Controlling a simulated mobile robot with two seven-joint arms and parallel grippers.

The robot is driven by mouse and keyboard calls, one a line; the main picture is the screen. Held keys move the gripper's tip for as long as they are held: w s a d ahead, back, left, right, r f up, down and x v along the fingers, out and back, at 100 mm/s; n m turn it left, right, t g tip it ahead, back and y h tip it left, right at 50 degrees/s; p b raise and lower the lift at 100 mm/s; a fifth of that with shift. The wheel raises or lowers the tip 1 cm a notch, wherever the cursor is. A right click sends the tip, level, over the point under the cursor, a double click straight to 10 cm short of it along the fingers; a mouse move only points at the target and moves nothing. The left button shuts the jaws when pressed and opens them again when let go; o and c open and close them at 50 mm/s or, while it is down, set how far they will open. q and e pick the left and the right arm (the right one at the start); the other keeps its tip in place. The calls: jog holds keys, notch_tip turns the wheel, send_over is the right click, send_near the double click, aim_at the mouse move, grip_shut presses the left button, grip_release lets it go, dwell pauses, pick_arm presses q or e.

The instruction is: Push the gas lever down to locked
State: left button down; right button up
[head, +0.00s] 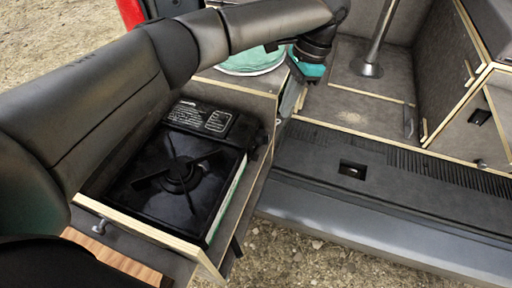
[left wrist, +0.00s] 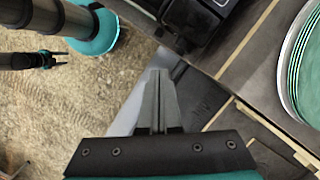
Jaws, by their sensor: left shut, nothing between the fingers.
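A black gas stove (head: 143,200) sits in a wooden pull-out drawer in the head view. A small dark fitting (head: 259,142) sticks out at its right side, by the label panel; I cannot tell if it is the gas lever or how it stands. Dark stove parts (left wrist: 200,25) also show at the top of the left wrist view. My left gripper (head: 301,97) is beyond the stove's right rear, apart from it. Its fingers (left wrist: 160,75) are shut and empty in the left wrist view. My right gripper (left wrist: 60,59) shows small at the left there, its jaws unclear.
A round teal-and-white container (head: 252,60) stands behind the stove; its rim shows in the left wrist view (left wrist: 285,70). The drawer's wooden edge (head: 150,235) surrounds the stove. The van's sill (head: 380,190) is to the right. Gravel (head: 300,255) lies below.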

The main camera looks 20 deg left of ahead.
pick_arm(q)
jog(key=shift+v, duration=1.65)
